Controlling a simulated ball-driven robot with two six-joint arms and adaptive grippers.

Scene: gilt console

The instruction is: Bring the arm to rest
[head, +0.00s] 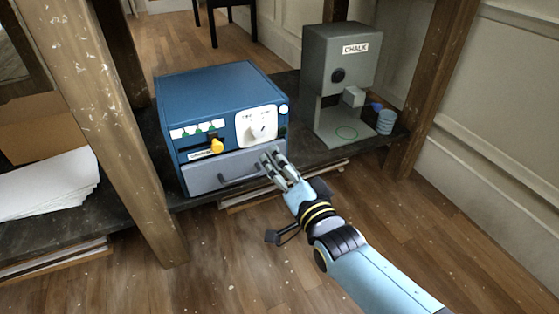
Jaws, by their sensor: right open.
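My right arm reaches in from the lower right in the head view, light blue with a black and yellow wrist. Its gripper (272,165) is open in front of the blue machine (205,92). The fingers are at the right part of the machine's grey drawer (200,178), close to the right end of its dark handle (236,176). I cannot tell whether they touch it. No held thing shows between the fingers. My left gripper is not in view.
A grey chalk dispenser (341,55) stands right of the machine on the dark shelf (300,142), with blue-grey discs (386,122) beside it. White paper (45,185) lies at left. Wooden posts (112,130) flank the shelf. Open floor (200,270) lies in front.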

